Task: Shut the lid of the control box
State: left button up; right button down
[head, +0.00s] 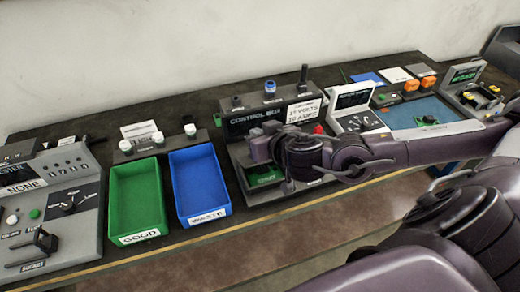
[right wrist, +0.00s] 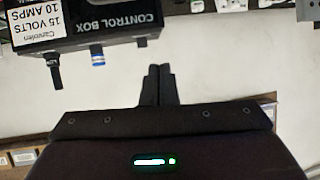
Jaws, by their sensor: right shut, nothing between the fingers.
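The dark control box (head: 238,124) stands at the middle of the bench in the head view, with white "CONTROL BOX" lettering and a white volts-and-amps label on its upright part. Its lower front part (head: 240,190) looks uncovered, with a green piece (head: 262,176) in it. My arm hides much of this area, so the lid's exact angle is unclear. My right gripper (head: 252,150) is shut and empty in front of the upright part. In the right wrist view, the shut fingers (right wrist: 157,86) are beside the upside-down control box (right wrist: 105,25). My left gripper is out of view.
A green bin (head: 138,168) and a blue bin (head: 212,185) stand left of the box. A grey tester (head: 72,180) is at the far left. A small display unit (head: 352,98) and a blue mat (head: 402,116) lie to the right.

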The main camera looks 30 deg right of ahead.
jog(key=w+d+f, duration=0.1)
jog(key=f, duration=0.1)
jog(key=w+d+f+h, duration=0.1)
jog(key=d+f, duration=0.1)
jog(key=f, duration=0.1)
jog(key=w+d+f+m+h+p, duration=0.1)
jog(key=w+f, duration=0.1)
jog(key=shift+d+f+g, duration=0.3)
jog(key=shift+f+g, duration=0.05)
jog(key=shift+g, duration=0.05)
jog(key=shift+s+a+f, duration=0.1)
jog(key=shift+s+f, duration=0.15)
jog(key=shift+s, duration=0.2)
